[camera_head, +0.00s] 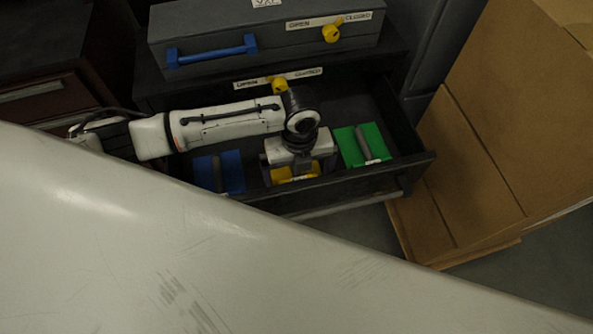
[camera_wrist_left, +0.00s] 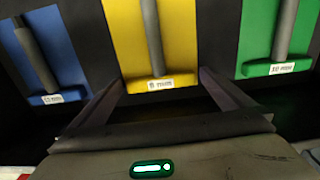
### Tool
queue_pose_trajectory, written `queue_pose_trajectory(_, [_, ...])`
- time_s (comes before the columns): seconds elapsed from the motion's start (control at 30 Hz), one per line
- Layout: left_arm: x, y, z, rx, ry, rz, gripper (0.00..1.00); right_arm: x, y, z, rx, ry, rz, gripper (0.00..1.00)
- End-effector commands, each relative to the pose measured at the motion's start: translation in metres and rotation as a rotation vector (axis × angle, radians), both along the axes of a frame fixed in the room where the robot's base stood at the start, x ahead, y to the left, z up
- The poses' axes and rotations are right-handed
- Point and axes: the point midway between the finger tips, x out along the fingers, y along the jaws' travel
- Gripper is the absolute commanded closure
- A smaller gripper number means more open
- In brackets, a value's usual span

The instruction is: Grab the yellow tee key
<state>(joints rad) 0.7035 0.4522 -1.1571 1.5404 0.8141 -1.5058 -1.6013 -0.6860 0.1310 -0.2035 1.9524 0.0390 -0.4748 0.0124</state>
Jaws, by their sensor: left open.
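The yellow tee key shows as a yellow block with a grey bar along it (camera_wrist_left: 153,40) and a small label reading 8 mm. It lies in the open drawer (camera_head: 345,183), between a blue one and a green one. In the head view only part of its yellow (camera_head: 293,175) shows under my left gripper (camera_head: 299,170). My left gripper, also in the wrist view (camera_wrist_left: 162,82), is open and empty, pointing down. Its fingers straddle the near end of the yellow block in that view; I cannot tell the height gap. My right gripper is not in view.
A blue piece with a grey bar (camera_wrist_left: 42,60) lies left and a green one (camera_wrist_left: 272,55) right. The drawer walls surround them. Above is a grey box with a blue handle (camera_head: 212,51) and a yellow knob (camera_head: 331,33). A cardboard box (camera_head: 480,150) stands right.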

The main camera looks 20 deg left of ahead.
Motion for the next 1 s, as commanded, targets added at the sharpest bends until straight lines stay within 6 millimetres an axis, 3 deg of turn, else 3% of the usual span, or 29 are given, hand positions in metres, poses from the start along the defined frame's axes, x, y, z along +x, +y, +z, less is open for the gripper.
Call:
queue_pose_trajectory(0.17, [0.0, 0.0, 0.0, -0.001, -0.001, 0.0, 0.0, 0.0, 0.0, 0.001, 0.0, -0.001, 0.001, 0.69])
queue_pose_trajectory(0.4, [0.0, 0.0, 0.0, 0.0, 0.0, 0.0, 0.41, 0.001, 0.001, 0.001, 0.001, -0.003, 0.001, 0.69])
queue_pose_trajectory(0.73, [0.001, -0.001, 0.01, -0.003, -0.003, 0.0, 0.42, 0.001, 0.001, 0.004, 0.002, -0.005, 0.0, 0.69])
queue_pose_trajectory(1.0, [0.002, -0.001, 0.063, -0.004, -0.005, 0.0, 0.42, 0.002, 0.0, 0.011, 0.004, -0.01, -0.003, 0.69])
